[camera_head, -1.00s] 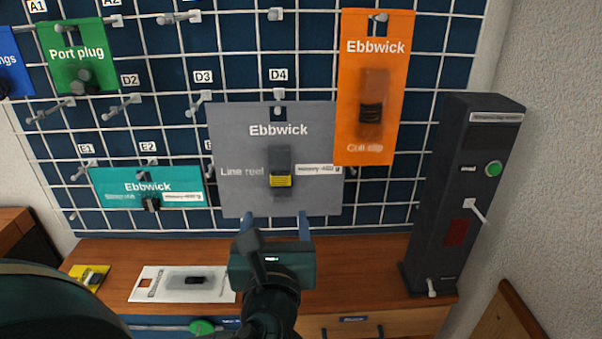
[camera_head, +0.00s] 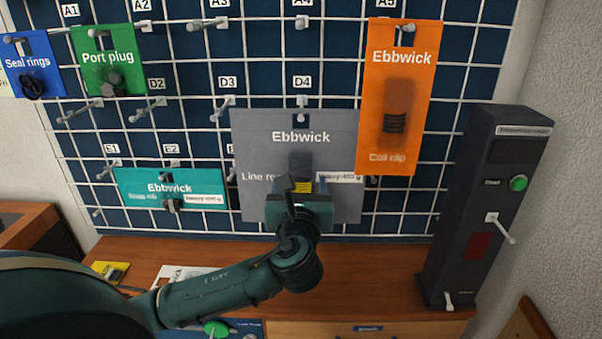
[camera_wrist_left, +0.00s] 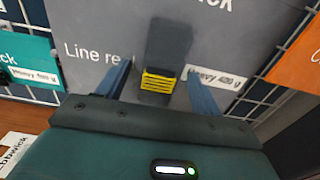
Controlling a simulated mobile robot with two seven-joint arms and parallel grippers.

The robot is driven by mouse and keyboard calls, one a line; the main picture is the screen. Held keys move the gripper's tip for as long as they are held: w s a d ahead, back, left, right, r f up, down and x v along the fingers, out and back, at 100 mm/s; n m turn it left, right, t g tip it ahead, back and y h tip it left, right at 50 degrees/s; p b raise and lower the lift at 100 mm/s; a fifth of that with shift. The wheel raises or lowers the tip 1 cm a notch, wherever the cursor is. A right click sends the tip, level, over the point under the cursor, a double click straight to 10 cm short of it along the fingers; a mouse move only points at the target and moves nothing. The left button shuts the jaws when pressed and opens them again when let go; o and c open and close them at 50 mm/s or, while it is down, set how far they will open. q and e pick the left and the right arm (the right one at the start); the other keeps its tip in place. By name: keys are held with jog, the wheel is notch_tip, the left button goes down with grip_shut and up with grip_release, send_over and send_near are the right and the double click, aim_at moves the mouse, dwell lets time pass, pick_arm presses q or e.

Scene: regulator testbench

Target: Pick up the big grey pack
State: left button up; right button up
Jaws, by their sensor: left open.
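The big grey pack (camera_head: 262,140) is a flat card marked "Ebbwick" and "Line reel", hanging upright on the hook under label D4. A dark part with a yellow ribbed end sits at its middle; this yellow end (camera_wrist_left: 157,80) shows clearly in the left wrist view. My left gripper (camera_head: 304,188) is in front of the card's lower middle and hides part of it. In the left wrist view its two blue fingers (camera_wrist_left: 160,85) are apart, one on each side of the yellow end, with nothing seen held. Whether they touch the card I cannot tell. My right gripper is not in view.
An orange pack (camera_head: 398,150) hangs close at the right, a teal pack (camera_head: 190,181) at the lower left. Green (camera_head: 105,50) and blue (camera_head: 45,60) packs hang farther left. A dark upright device (camera_head: 465,210) stands on the wooden bench (camera_head: 390,275) at right.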

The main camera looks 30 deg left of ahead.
pick_arm(q)
jog(key=shift+c, duration=0.5)
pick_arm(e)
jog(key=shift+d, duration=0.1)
pick_arm(q)
jog(key=shift+c, duration=0.6)
jog(key=c, duration=1.1)
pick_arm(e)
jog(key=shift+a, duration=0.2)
pick_arm(q)
jog(key=shift+r, duration=0.15)
